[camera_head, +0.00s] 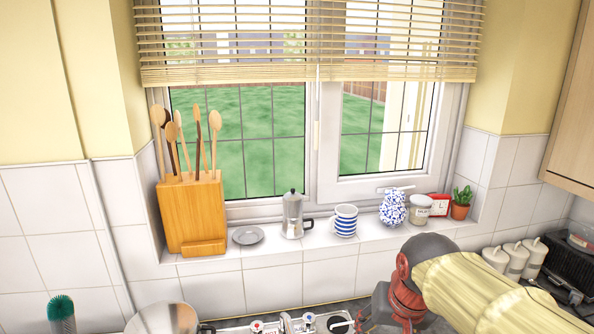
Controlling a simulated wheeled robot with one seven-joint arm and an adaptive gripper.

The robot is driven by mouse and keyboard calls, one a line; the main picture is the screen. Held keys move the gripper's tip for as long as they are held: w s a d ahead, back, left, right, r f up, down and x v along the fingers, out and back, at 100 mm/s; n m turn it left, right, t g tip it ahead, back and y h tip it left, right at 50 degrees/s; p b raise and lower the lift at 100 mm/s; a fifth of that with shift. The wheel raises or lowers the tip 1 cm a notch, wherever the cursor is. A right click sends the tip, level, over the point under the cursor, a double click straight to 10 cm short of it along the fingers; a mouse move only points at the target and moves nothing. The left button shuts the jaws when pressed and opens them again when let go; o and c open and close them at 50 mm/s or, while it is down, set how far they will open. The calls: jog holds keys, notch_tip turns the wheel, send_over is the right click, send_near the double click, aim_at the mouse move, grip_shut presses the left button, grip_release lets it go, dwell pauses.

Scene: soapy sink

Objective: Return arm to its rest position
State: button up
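My arm comes in from the bottom right in a pale yellow sleeve. It ends in a dark rounded joint with red parts that bends down toward the counter behind the sink. Dark parts near my gripper (376,308) show at the bottom of the view, low by the sink's back edge. Its fingertips cannot be made out, and I cannot tell whether it is open or holds anything.
On the window sill stand a wooden utensil block (196,212), a grey saucer (248,236), a moka pot (292,214), a striped mug (345,221), a blue-white patterned object (393,207), a jar (420,210) and a potted plant (461,203). Taps (283,325) are below; white canisters (515,260) stand right.

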jog(key=s+d+f+n+t+b, duration=0.1)
jog(key=s+f+b, duration=0.3)
jog(key=s, duration=1)
notch_tip(320, 180, down, 3)
jog(key=shift+s+d+f+n+t, duration=0.2)
jog(key=shift+s+d+n+t, duration=0.1)
jog(key=shift+d+n, duration=0.3)
jog(key=shift+w+d, duration=0.1)
